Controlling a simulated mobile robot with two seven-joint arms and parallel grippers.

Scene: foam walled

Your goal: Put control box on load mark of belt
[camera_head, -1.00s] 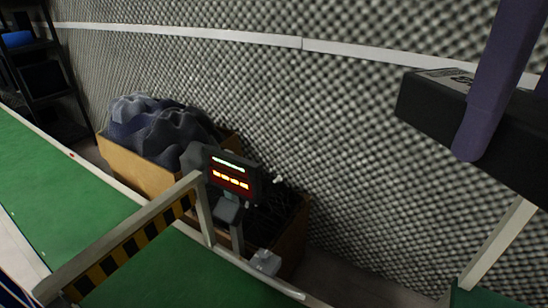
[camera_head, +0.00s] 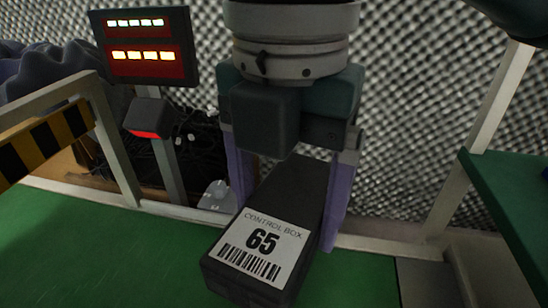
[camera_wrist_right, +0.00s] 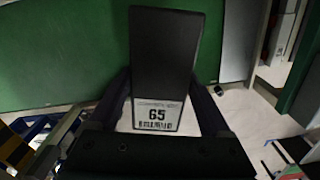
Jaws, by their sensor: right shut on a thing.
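The control box (camera_head: 309,193) is a long dark box with a white label reading "CONTROL BOX 65" and a barcode. My right gripper (camera_head: 289,210) is shut on it, one purple finger on each side. The box also shows in the right wrist view (camera_wrist_right: 164,50), with the green belt beyond it. In the head view it appears over the green belt (camera_head: 90,250), near the belt's back rail. I cannot tell whether it touches the belt. No load mark can be made out; the box and gripper hide part of the belt. My left gripper is not in view.
A display panel (camera_head: 145,47) with lit red and yellow rows stands on a post behind the rail. A yellow-black striped barrier (camera_head: 45,145) crosses the belt at left. Another green surface (camera_head: 510,205) lies at right, past a gap. The belt's left part is clear.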

